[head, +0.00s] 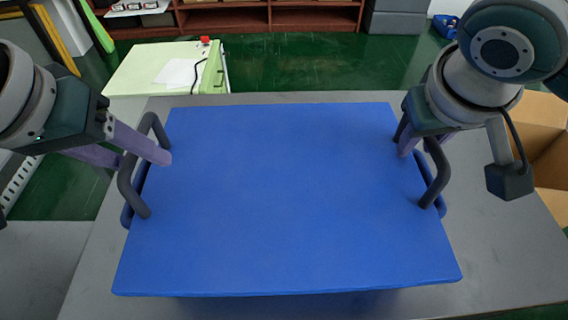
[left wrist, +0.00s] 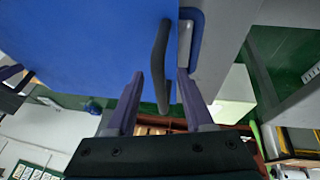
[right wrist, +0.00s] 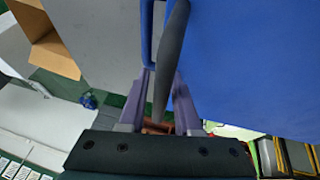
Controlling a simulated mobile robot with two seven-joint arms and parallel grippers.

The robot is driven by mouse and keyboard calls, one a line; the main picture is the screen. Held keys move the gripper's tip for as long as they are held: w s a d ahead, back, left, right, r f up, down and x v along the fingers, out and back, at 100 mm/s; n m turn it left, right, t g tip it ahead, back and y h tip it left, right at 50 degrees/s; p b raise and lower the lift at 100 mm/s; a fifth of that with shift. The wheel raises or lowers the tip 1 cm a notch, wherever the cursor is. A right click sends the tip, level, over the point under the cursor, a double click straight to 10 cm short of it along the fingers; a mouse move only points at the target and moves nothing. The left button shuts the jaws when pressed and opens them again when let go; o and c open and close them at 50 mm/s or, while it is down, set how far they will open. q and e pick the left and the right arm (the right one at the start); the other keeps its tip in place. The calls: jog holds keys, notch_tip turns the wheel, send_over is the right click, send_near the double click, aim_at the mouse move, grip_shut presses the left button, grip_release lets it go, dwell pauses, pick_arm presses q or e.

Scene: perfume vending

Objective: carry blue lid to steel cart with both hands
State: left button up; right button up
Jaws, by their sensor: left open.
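The blue lid (head: 285,190) is a wide flat panel lying level over the grey table, with a dark handle at each side. My left gripper (head: 140,160) is open at the left handle (head: 127,185); in the left wrist view its fingers (left wrist: 160,85) stand either side of that handle (left wrist: 161,55), with gaps. My right gripper (head: 408,142) is at the right handle (head: 436,170). In the right wrist view its fingers (right wrist: 162,88) straddle that handle (right wrist: 170,60) with a narrower spacing; whether they grip it is unclear. I cannot identify the steel cart.
The grey table (head: 500,235) surrounds the lid. Blue loops (head: 440,205) show below the lid's sides. An open cardboard box (head: 550,150) is at the right. A pale cabinet (head: 150,75) with paper stands behind left. Green floor (head: 300,65) is clear behind.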

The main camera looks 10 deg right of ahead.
pick_arm(q)
jog(key=shift+w+f, duration=0.1)
pick_arm(e)
jog(key=shift+f, duration=0.1)
pick_arm(q)
jog(key=shift+c, duration=0.2)
pick_arm(e)
jog(key=shift+c, duration=0.2)
pick_arm(q)
jog(key=c, duration=0.4)
pick_arm(e)
jog(key=c, duration=0.4)
pick_arm(q)
grip_shut()
pick_arm(e)
grip_shut()
jog(key=shift+w, duration=0.1)
